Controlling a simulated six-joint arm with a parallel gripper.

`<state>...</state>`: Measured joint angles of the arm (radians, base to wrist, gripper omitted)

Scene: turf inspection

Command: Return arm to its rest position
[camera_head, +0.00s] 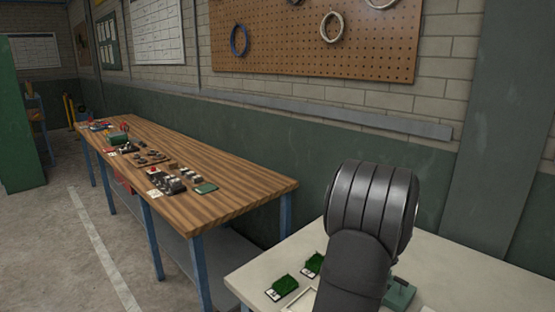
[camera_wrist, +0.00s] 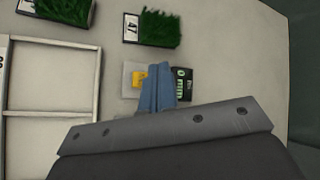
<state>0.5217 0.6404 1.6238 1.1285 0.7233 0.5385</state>
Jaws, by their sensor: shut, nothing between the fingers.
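My arm (camera_head: 365,205) rises over the right-hand white table in the head view, its dark ribbed joint in front. In the wrist view my gripper (camera_wrist: 156,74) shows as blue-grey fingers closed together, with nothing held. The fingers point over the pale table top, partly covering a small plate with a yellow part (camera_wrist: 138,79) and a dark device with green markings (camera_wrist: 182,83). I cannot tell whether the fingertips touch anything. In the head view the gripper is hidden.
Two turf samples with labels (camera_head: 284,288) (camera_head: 313,264) lie on the white table (camera_head: 470,270). A white divided frame (camera_wrist: 50,115) lies left of the fingers. A wooden bench (camera_head: 240,185) with several tools stands further left. A pegboard (camera_head: 310,38) hangs behind.

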